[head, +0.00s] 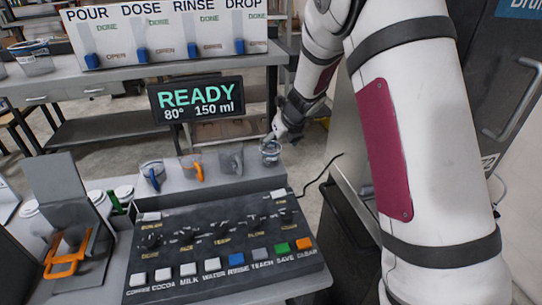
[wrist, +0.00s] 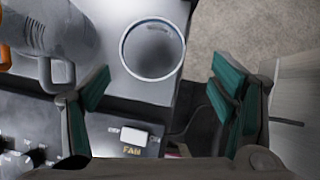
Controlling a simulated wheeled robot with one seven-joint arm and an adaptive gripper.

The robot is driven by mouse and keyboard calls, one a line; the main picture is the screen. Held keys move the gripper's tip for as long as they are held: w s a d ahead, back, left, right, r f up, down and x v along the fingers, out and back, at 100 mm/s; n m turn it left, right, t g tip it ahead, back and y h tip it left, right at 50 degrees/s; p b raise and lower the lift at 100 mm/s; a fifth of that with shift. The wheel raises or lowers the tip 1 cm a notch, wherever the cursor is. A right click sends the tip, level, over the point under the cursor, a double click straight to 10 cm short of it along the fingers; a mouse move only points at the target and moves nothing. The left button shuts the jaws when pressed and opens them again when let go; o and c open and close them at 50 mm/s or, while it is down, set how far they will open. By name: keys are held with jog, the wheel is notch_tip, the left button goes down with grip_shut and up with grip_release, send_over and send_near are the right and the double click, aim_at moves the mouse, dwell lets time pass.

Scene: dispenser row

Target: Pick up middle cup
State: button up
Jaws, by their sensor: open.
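A row of cups stands on the grey ledge behind the control panel in the head view: a blue-handled cup (head: 152,174), an orange-handled cup (head: 188,168), a grey cup (head: 231,161) and a clear cup (head: 271,153) at the right end. I cannot tell which one is called the middle cup. My gripper (head: 275,136) is at the clear cup, at the right end of the row. In the wrist view my open gripper (wrist: 162,84) has the round rim of the clear cup (wrist: 152,77) ahead, between the lines of its fingers. The grey cup (wrist: 60,32) is left of the left finger.
The control panel (head: 215,235) with buttons and knobs lies in front of the cups. A display (head: 197,98) reading READY stands behind them. An orange-handled holder (head: 66,262) is at the left. Floor shows right of the ledge in the wrist view.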

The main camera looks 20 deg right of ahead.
jog(key=x, duration=0.2)
jog(key=shift+w+f, duration=0.15)
jog(key=shift+f, duration=0.2)
jog(key=shift+a+p+x, duration=0.2)
jog(key=shift+p+x, duration=0.05)
jog(key=shift+x, duration=1.05)
jog(key=shift+a+p+x, duration=0.2)
jog(key=shift+a+x, duration=0.05)
jog(key=shift+x, duration=1.05)
jog(key=c, duration=1)
